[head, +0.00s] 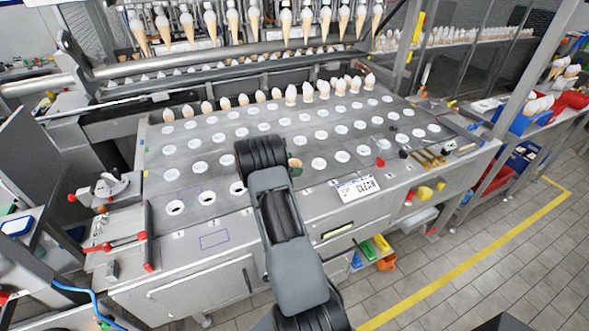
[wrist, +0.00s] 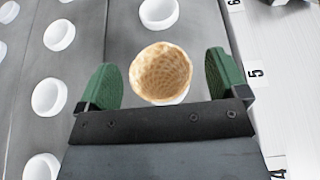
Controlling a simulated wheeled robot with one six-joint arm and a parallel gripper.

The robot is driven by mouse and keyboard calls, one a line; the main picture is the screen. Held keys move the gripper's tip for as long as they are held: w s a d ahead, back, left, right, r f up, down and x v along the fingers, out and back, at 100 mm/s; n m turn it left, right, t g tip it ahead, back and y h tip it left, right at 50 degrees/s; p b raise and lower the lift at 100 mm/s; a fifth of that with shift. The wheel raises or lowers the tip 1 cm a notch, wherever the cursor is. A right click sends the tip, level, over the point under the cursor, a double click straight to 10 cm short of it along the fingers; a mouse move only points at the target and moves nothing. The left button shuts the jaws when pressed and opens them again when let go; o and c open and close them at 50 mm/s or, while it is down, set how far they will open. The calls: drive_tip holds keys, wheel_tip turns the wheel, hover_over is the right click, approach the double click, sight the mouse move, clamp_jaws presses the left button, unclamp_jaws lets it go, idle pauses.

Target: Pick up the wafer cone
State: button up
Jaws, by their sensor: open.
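The wafer cone (wrist: 161,72) is tan with a waffle pattern. In the wrist view I look into its open mouth, and a bit of white holder shows under its lower edge. My gripper (wrist: 161,66) is open, with one green pad on each side of the cone and a visible gap on both sides. In the head view my arm hides most of the gripper; a small tan and green patch shows just right of the wrist, too small to tell apart.
The steel plate (head: 240,128) has rows of round white holders (wrist: 60,36). Filled cones stand along its back row (head: 292,95), and more hang above (head: 233,22).

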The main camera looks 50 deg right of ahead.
drive_tip(key=shift+s+d+f, duration=0.25)
drive_tip(key=shift+d, duration=0.3)
drive_tip(key=c, duration=0.7)
drive_tip(key=shift+c, duration=0.2)
drive_tip(key=shift+r, duration=0.1)
